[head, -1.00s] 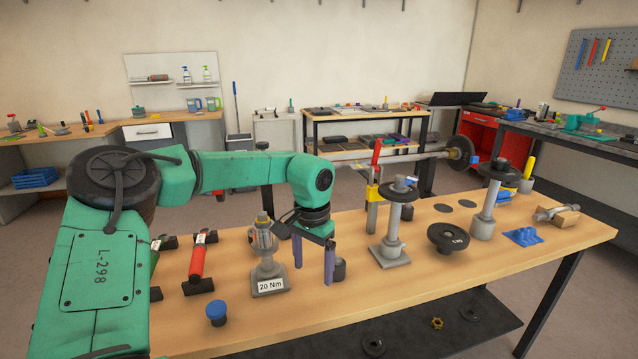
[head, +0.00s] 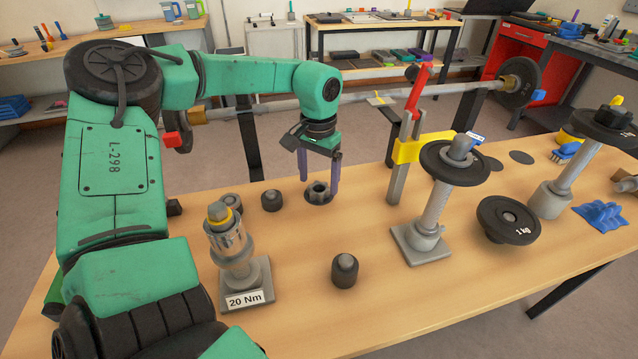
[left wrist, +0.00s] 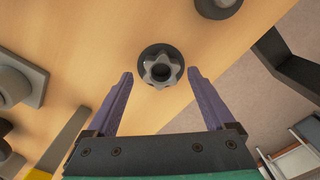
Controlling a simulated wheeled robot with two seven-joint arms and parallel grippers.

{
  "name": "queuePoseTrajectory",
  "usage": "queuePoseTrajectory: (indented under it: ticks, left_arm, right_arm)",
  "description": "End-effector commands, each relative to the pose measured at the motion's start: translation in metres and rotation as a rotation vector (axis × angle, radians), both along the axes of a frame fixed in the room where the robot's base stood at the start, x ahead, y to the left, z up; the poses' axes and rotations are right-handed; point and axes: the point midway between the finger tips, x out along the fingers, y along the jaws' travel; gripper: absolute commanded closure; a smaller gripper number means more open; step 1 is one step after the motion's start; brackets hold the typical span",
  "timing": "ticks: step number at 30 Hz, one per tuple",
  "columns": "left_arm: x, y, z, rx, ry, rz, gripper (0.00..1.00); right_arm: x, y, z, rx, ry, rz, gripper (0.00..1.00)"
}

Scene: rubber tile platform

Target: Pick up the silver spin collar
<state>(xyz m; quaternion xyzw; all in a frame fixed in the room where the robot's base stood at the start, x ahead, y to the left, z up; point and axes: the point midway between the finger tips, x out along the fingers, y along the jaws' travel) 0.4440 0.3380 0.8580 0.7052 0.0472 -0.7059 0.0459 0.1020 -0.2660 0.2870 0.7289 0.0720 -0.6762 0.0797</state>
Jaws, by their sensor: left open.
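The silver spin collar (head: 318,189) looks like a small grey star-shaped ring with a dark hole, on a round dark base on the wooden table. In the left wrist view the collar (left wrist: 162,70) lies ahead, between the lines of the two fingers. My left gripper (head: 320,182) points down with its purple fingers open, one on each side of the collar in the head view. In the left wrist view the left gripper (left wrist: 160,76) holds nothing. Whether the fingertips are level with the collar or above it is hard to tell. My right gripper is out of view.
A stand labelled 20 Nm (head: 235,262) is left of the collar. Dark capped cylinders stand nearby (head: 344,270). A grey post with a black disc (head: 432,215), a yellow-and-red clamp (head: 410,148) and a 1 kg plate (head: 508,220) are to the right. A barbell (head: 390,98) runs behind.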

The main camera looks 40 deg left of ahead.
Motion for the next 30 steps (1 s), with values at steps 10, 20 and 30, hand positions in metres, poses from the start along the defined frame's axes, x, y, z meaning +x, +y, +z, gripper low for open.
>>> queuePoseTrajectory:
  ticks: [10,20,30]
  left_arm:
    - [0.001,0.0,0.003,0.002,-0.006,0.849,0.12]
    - [0.001,0.0,0.002,0.0,-0.009,1.682,0.12]
    - [0.001,0.0,0.002,0.0,-0.011,2.545,0.12]
  right_arm:
    - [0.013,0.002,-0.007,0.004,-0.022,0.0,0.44]
    - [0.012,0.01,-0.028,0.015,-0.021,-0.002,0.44]
    - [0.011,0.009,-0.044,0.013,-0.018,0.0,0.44]
